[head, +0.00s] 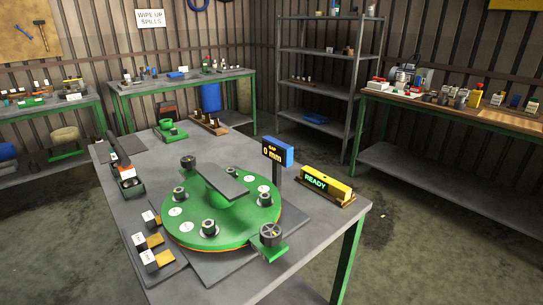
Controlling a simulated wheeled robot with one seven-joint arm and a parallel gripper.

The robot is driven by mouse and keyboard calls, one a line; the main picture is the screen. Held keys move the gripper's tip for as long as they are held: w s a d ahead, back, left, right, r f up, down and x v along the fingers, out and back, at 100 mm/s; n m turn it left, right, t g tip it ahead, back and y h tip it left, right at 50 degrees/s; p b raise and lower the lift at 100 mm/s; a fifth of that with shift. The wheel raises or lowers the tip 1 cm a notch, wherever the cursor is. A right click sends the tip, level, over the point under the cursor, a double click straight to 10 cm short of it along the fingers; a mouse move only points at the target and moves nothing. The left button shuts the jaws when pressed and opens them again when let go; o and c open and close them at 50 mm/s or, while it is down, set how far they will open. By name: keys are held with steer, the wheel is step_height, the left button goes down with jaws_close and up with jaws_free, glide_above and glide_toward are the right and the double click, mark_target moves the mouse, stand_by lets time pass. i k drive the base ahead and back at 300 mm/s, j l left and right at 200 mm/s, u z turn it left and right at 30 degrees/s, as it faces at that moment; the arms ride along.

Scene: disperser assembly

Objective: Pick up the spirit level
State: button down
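The spirit level appears to be the yellow bar (340,187) with a dark display reading "READY" on its front. It lies on a brown wooden base (330,203) near the right corner of the grey table (262,280). Nothing is seen touching it from above. My gripper does not show in the head view.
Left of the yellow bar, a round green disc assembly (255,222) with studs fills the table's middle. A gap display (275,150) reading "0 mm" stands on a post between them. Small labelled blocks (150,240) line the left edge. Shelves (320,92) stand behind.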

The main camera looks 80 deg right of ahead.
mark_target(330, 186)
steer(key=k+l, duration=1.35)
steer(key=l, duration=0.15)
steer(key=k+l, duration=0.15)
steer(key=l, duration=0.2)
steer(key=k+l, duration=0.15)
steer(key=l, duration=0.2)
